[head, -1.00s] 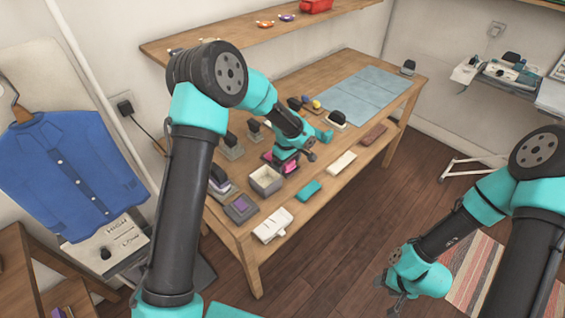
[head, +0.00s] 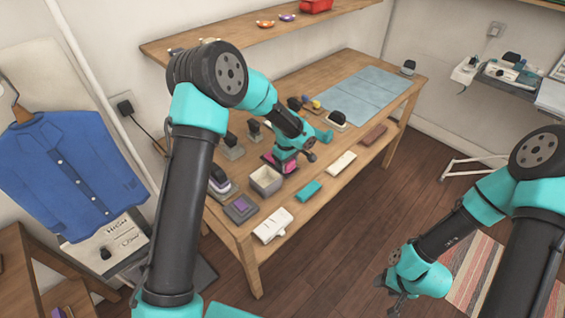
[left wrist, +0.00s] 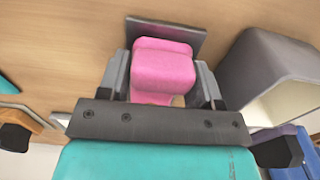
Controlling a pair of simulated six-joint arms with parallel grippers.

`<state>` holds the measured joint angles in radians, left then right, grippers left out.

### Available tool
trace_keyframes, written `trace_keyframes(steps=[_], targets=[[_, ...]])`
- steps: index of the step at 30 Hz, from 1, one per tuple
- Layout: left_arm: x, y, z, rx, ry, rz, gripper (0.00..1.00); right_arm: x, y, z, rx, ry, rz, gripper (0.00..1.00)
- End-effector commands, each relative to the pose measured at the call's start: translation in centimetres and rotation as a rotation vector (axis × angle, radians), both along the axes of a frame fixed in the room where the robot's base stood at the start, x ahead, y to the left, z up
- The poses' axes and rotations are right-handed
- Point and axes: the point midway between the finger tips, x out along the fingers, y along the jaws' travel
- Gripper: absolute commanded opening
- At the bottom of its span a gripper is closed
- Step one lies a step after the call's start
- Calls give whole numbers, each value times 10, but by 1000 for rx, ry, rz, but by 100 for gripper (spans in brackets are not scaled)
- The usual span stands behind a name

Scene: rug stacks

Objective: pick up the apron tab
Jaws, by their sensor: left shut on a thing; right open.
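The apron tab appears to be the pink padded block (left wrist: 163,70) between the fingers of my left gripper in the left wrist view. It stands against a dark grey plate (left wrist: 178,36). In the head view the pink block (head: 280,166) is partly hidden under my left gripper (head: 284,155), low over the wooden bench (head: 240,228). My left gripper is shut on the pink block. I cannot tell if the block is clear of the bench top. My right gripper (head: 393,285) is open and empty, away from the bench over the floor.
A grey open box (head: 266,181) stands close beside the held block. Blue mats (head: 357,92) cover the far right end. A shelf (head: 240,38) runs above.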

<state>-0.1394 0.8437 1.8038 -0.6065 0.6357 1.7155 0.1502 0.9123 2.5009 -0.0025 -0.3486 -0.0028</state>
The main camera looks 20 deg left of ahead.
Motion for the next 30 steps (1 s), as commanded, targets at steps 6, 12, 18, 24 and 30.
trace_keyframes(steps=[6, 12, 18, 24, 30], targets=[[0, 0, 0, 0, 0, 0, 35, 0, 0, 0, 0, 0, 0, 52], [1, 0, 6, 0, -1, 0, 35, 0, 0, 0, 0, 0, 0, 52], [1, 0, 32, 0, -4, 0, 35, 0, 0, 0, 0, 0, 0, 52], [1, 0, 69, 0, -4, 1, 35, 0, 0, 0, 0, 0, 0, 52], [0, 0, 95, 1, -2, 0, 35, 0, 0, 0, 0, 0, 0, 52]])
